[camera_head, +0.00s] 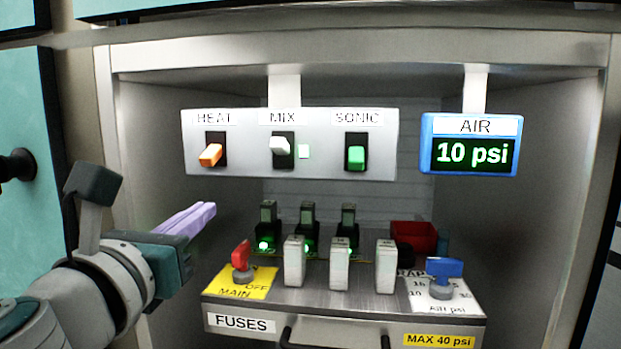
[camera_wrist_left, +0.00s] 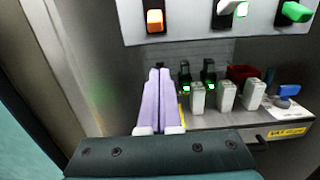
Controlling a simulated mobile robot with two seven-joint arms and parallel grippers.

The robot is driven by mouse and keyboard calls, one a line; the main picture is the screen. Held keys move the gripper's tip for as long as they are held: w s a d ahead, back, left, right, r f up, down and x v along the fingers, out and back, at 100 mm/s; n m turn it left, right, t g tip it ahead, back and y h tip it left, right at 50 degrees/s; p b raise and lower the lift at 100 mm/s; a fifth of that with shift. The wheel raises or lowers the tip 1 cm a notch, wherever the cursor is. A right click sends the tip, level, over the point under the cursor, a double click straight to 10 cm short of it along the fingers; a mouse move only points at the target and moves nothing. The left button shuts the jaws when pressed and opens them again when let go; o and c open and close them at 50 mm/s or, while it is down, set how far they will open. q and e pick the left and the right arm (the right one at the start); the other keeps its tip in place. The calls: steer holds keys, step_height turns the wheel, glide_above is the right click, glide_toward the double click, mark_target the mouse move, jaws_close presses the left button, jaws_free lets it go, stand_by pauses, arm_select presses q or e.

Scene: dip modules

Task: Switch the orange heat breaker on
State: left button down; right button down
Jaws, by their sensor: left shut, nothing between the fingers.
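The orange heat breaker (camera_head: 210,155) sits under the HEAT label at the left of the grey switch panel (camera_head: 235,167). Its lever points down and out in the head view. It also shows at the top of the left wrist view (camera_wrist_left: 154,20). My left gripper (camera_head: 208,210) has pale purple fingers, shut and empty, below and slightly left of the heat breaker and apart from it. In the left wrist view the fingers (camera_wrist_left: 158,75) point up toward the panel, below the orange lever. My right gripper is not in view.
The white MIX breaker (camera_head: 281,145) and green SONIC breaker (camera_head: 356,157) share the panel. Below stand several pale fuses (camera_head: 294,262), a red MAIN knob (camera_head: 241,256) and a blue air knob (camera_head: 444,267). An AIR display (camera_head: 474,152) reads 10 psi. The cabinet wall is close at left.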

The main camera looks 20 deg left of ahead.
mark_target(217, 149)
arm_select(q)
steer(key=shift+w+a+r+p, duration=0.15)
steer(key=shift+w+r, duration=0.25)
steer(key=shift+r, duration=0.25)
steer(key=shift+w+r+p, duration=0.2)
steer(key=shift+w+r, duration=0.2)
steer(key=shift+r, duration=0.25)
steer(key=shift+w+a+r+p, duration=0.15)
steer(key=shift+w+r, duration=0.25)
steer(key=shift+r, duration=0.25)
